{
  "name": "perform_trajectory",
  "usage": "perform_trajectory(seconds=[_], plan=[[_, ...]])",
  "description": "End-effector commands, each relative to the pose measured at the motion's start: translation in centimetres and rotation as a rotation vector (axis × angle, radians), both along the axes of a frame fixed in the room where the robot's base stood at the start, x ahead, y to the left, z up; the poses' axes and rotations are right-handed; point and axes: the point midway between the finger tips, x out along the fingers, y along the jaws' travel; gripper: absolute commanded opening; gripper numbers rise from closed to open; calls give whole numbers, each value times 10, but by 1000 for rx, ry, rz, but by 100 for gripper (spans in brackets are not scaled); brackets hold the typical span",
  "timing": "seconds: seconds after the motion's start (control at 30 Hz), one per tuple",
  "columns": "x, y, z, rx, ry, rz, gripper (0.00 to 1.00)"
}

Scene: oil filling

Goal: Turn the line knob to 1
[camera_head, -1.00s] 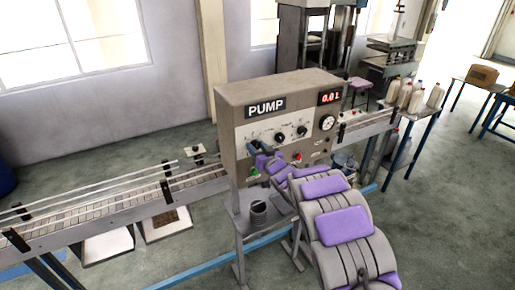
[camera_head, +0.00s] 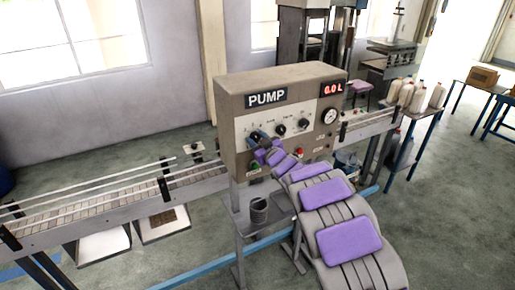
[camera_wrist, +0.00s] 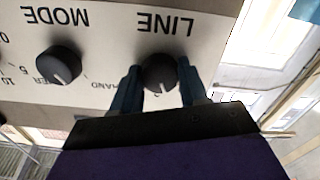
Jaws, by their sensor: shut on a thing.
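The line knob (camera_wrist: 159,72) is a round black knob under the word LINE, which appears upside down in the wrist view. My gripper (camera_wrist: 160,88) has one blue-grey finger on each side of the knob and is shut on it. A small white mark shows on the knob's lower edge; a small character beside it is hard to read. In the head view my gripper (camera_head: 257,138) is at the leftmost knob of the PUMP panel (camera_head: 245,130) and hides that knob.
The mode knob (camera_wrist: 58,65) is beside the line knob. The pump box also has a third knob (camera_head: 304,124), a gauge (camera_head: 329,116) and a red display (camera_head: 333,89). A dark cup (camera_head: 259,210) stands on a small stand below. The conveyor (camera_head: 110,208) runs past the box.

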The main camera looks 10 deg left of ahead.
Motion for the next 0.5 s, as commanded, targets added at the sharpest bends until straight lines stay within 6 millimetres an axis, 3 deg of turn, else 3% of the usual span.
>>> perform_trajectory(seconds=[0.5], plan=[[0, 2, -1, -280, -192, 2, 13]])
